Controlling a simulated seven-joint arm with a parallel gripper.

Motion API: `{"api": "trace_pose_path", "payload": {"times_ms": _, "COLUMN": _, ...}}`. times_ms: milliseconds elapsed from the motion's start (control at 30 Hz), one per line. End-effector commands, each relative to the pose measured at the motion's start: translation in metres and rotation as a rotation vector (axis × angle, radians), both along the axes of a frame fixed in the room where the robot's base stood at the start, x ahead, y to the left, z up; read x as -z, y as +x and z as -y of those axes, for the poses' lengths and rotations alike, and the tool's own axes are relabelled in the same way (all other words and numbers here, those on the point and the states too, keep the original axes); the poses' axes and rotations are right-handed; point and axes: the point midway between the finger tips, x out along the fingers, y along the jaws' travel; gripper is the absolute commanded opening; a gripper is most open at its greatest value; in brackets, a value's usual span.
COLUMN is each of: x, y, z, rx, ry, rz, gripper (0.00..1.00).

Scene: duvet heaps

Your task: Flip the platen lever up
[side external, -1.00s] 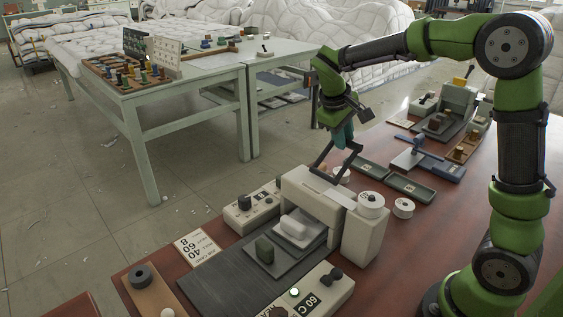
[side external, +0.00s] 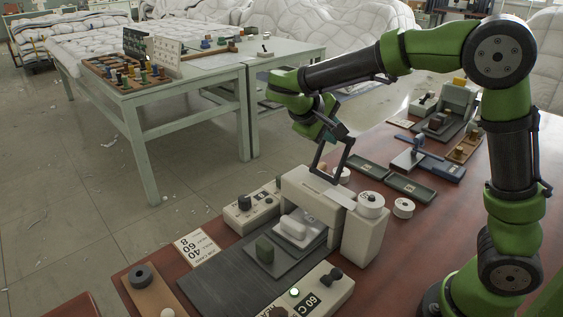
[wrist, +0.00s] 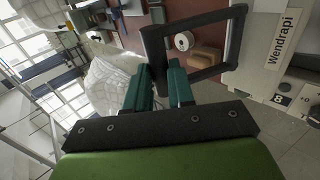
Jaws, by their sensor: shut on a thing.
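A pale press-like machine (side external: 366,236) stands on the red-brown table, and its panel in the wrist view (wrist: 264,42) reads "Wendrapi". The platen lever (side external: 345,161) is a black frame-shaped handle rising from the top of the machine; in the wrist view it is a black loop (wrist: 196,22). My gripper (wrist: 161,78) has teal fingers closed on one bar of the lever. In the side view my gripper (side external: 328,135) is above the back of the machine, tilted. The lever's pivot is not clearly seen.
Dark trays (side external: 410,187) lie behind. A control box (side external: 318,292) is in front. A pale green table (side external: 190,85) stands at the left.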

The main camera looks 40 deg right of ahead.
Motion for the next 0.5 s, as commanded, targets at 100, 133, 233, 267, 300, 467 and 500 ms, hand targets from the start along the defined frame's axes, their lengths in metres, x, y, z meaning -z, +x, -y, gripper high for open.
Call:
{"api": "trace_pose_path", "payload": {"times_ms": 100, "x": 0.004, "y": -0.0011, "z": -0.0054, "rx": -0.003, "ry": 0.011, "rz": -0.007, "gripper": 0.0}}
{"api": "trace_pose_path", "payload": {"times_ms": 133, "x": 0.0041, "y": -0.0011, "z": -0.0056, "rx": -0.003, "ry": 0.011, "rz": -0.008, "gripper": 0.0}}
{"api": "trace_pose_path", "payload": {"times_ms": 233, "x": 0.0046, "y": -0.0011, "z": -0.006, "rx": -0.005, "ry": 0.011, "rz": -0.009, "gripper": 0.0}}
{"api": "trace_pose_path", "payload": {"times_ms": 267, "x": 0.0046, "y": -0.0011, "z": -0.006, "rx": -0.005, "ry": 0.011, "rz": -0.009, "gripper": 0.0}}
{"api": "trace_pose_path", "payload": {"times_ms": 300, "x": 0.0049, "y": -0.0011, "z": -0.0062, "rx": -0.005, "ry": 0.011, "rz": -0.01, "gripper": 0.0}}
{"api": "trace_pose_path", "payload": {"times_ms": 467, "x": 0.0048, "y": -0.001, "z": -0.0063, "rx": -0.007, "ry": 0.01, "rz": -0.01, "gripper": 0.4}}
{"api": "trace_pose_path", "payload": {"times_ms": 500, "x": 0.0046, "y": -0.0009, "z": -0.006, "rx": -0.007, "ry": 0.01, "rz": -0.01, "gripper": 0.46}}
